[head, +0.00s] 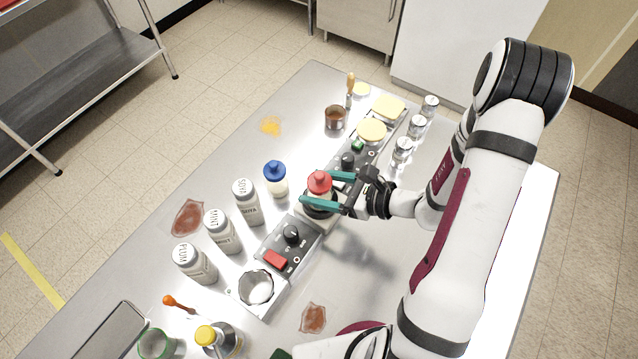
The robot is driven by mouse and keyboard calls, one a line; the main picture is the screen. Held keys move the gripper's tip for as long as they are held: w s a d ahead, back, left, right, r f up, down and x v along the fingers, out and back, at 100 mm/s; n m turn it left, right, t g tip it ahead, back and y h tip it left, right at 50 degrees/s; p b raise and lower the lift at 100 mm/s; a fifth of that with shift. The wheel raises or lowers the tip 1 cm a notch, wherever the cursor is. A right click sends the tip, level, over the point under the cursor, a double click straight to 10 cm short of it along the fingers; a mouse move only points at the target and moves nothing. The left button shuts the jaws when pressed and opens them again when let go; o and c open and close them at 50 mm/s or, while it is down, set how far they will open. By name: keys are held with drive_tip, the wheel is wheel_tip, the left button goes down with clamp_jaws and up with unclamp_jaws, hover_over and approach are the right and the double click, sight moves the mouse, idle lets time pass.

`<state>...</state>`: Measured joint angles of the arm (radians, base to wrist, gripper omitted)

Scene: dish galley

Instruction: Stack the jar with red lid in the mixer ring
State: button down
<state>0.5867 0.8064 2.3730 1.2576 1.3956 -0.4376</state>
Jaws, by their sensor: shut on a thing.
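The jar with the red lid (320,181) is between the two teal fingers of my gripper (317,188), near the middle of the table. My gripper is shut on it from the right, just below the red lid. The jar looks upright. A dark ring (313,212) shows around or just beneath its lower part; I cannot tell whether the jar rests in it or hangs above.
A jar with a blue lid (276,179) stands close to the held jar's left. Small silver-lidded jars (403,150) stand beyond my gripper. A yellow-capped bottle (214,341) and green cup (157,344) are at the front. Stains mark the table (390,260).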

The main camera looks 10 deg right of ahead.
drive_tip(key=shift+f, duration=0.15)
unclamp_jaws()
